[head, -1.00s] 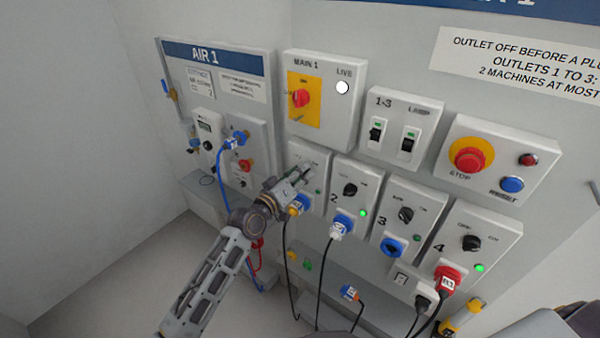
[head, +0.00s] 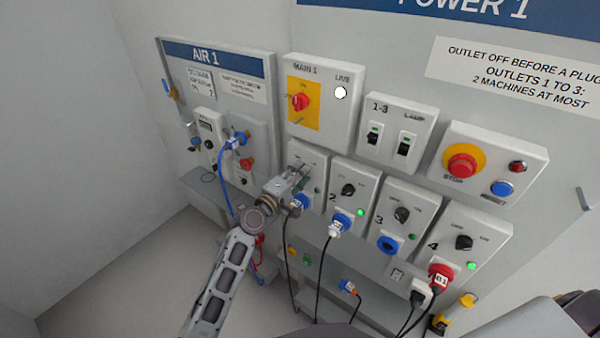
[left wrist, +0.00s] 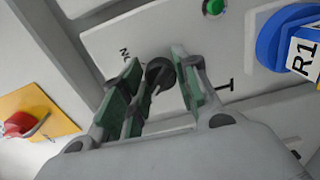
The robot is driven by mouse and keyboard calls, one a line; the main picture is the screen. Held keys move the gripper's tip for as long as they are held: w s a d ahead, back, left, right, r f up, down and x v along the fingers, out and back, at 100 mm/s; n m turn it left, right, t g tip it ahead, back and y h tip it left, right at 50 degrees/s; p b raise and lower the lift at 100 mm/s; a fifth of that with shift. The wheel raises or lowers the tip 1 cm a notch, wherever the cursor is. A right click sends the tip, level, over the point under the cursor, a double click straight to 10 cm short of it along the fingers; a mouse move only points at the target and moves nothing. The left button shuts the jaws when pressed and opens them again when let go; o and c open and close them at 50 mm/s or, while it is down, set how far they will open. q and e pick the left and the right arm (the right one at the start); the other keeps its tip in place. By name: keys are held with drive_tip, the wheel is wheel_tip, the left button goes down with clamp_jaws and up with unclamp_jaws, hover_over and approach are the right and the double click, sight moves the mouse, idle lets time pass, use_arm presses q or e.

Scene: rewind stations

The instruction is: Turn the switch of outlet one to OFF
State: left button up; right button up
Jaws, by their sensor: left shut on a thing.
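Outlet one (head: 311,163) is the leftmost box in the lower row of outlets. My left gripper (head: 299,177) is at its front and hides its switch in the head view. In the left wrist view the black round switch (left wrist: 160,74) sits between the green-padded fingers of my left gripper (left wrist: 158,88), which are shut on it. "ON" lettering shows beside it; the knob's exact setting is hard to tell. Outlet one's green lamp (left wrist: 213,7) and its blue plug marked R1 (left wrist: 302,52) also show there. My right gripper is not in view.
Outlet two (head: 354,180) with a lit green lamp stands close to the right of outlet one. The MAIN 1 box (head: 345,75) is above, the AIR 1 panel (head: 217,52) to the left. Black cables hang below the outlets.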

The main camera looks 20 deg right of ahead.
use_arm(q)
drive_tip(key=shift+n, duration=0.3)
drive_tip(key=o, duration=1)
drive_tip(key=shift+a, duration=0.1)
drive_tip(key=shift+v, duration=5.9)
